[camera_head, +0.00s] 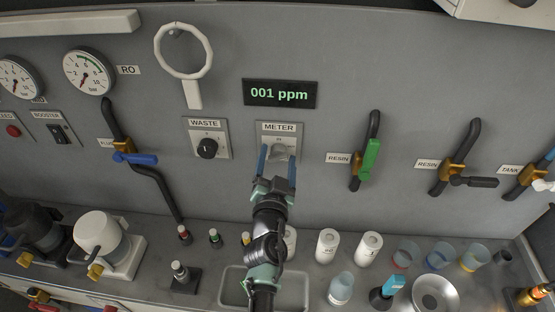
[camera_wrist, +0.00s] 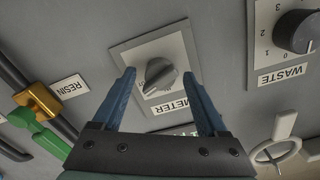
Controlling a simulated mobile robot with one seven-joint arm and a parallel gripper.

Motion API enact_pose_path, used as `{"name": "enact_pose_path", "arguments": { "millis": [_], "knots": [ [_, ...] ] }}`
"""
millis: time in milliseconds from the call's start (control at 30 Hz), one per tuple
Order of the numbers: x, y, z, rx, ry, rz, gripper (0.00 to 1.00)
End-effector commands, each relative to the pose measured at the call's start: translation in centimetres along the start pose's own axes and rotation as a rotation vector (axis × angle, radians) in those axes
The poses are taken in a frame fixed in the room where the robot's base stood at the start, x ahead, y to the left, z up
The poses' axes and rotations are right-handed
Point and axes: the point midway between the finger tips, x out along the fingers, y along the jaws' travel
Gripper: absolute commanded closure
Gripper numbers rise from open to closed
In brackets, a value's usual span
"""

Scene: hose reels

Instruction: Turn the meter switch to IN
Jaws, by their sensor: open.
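The meter switch (camera_wrist: 160,75) is a grey knob on a light square plate labelled METER, upside down in the wrist view. Its plate (camera_head: 279,129) is on the grey wall panel in the head view, under a display. My gripper (camera_head: 277,154) is in front of the plate. In the wrist view its two blue fingers (camera_wrist: 165,82) are open, one on each side of the knob, with gaps between. I cannot tell how far the fingertips are from the plate. The small position marks beside the knob are too small to read surely, and the head view partly hides the knob behind the fingers.
The display (camera_head: 280,93) reads 001 ppm. The black WASTE knob (camera_head: 207,148) is just left of the meter plate. A green-handled RESIN valve (camera_head: 370,160) is to the right. White cylinders (camera_head: 328,246), cups and a sink (camera_head: 234,290) are on the counter below.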

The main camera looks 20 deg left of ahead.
Motion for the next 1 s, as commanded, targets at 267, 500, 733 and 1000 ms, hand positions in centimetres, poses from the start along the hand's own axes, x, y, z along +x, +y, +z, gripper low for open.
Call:
{"name": "enact_pose_path", "arguments": {
  "millis": [267,500,733,1000],
  "knots": [
    [-0.03,0.0,0.01,0.0,0.0,0.0,0.55],
    [-0.05,0.0,0.01,0.0,0.0,0.0,0.98],
    [-0.05,0.02,0.02,-0.007,0.0,0.0,1.0],
    [-0.05,0.04,0.06,-0.1,0.0,0.0,1.0]
  ]
}}
